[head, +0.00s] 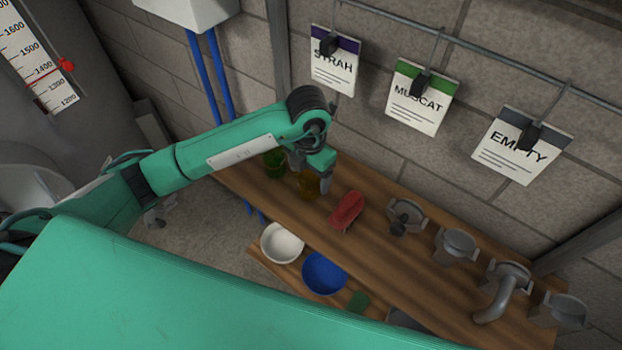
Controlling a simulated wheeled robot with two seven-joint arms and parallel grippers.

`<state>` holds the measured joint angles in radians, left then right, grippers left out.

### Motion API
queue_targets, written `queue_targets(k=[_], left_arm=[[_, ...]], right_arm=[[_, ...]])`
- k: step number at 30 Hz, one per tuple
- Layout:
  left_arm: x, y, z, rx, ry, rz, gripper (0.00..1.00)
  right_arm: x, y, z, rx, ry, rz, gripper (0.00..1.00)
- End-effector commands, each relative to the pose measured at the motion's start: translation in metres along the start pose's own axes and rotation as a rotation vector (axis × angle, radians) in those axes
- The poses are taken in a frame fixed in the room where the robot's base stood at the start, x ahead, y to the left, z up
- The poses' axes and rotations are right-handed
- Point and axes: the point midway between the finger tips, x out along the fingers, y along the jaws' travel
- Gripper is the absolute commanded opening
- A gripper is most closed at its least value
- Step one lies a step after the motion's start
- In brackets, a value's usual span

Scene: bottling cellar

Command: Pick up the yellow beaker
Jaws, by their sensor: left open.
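The yellow beaker (309,187) is see-through and stands on the wooden bench at its left part, beneath my left arm's wrist. My left gripper (312,178) reaches down over it, with grey fingers around or beside the beaker; I cannot tell whether they touch it. The gripper is open, and part of the beaker is hidden behind it. A green beaker (274,165) stands just left of it, partly covered by my arm. My right gripper is not in view.
A red brush-like object (347,209) lies right of the beaker. Several grey metal fittings (457,245) line the bench (424,267) further right. A white bowl (282,243) and a blue bowl (324,273) sit on a lower shelf. Cards hang on the wall behind.

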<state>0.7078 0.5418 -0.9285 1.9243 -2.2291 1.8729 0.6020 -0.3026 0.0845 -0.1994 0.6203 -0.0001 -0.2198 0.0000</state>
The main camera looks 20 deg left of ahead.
Motion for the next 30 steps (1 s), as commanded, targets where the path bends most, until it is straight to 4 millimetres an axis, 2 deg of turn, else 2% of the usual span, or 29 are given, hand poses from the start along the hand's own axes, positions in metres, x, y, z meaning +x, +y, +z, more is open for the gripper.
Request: queue_targets(k=[4,12,20,21,28,30], left_arm=[[0.012,0.0,-0.002,-0.001,0.004,-0.001,0.76],[0.046,0.001,-0.001,0.0,0.001,-0.001,0.76],[0.052,0.001,-0.001,0.001,-0.002,-0.001,0.76],[0.052,0.001,-0.001,0.001,-0.002,-0.001,0.74],[0.052,0.001,-0.001,0.001,-0.002,-0.001,0.29],[0.052,0.001,-0.001,0.001,-0.002,-0.001,0.29]], right_arm=[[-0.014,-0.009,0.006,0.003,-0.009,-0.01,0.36],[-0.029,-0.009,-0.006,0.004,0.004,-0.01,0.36],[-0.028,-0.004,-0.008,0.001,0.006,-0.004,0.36],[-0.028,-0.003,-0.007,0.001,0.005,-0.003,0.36],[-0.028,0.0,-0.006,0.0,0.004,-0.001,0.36],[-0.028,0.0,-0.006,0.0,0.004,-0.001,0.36]])
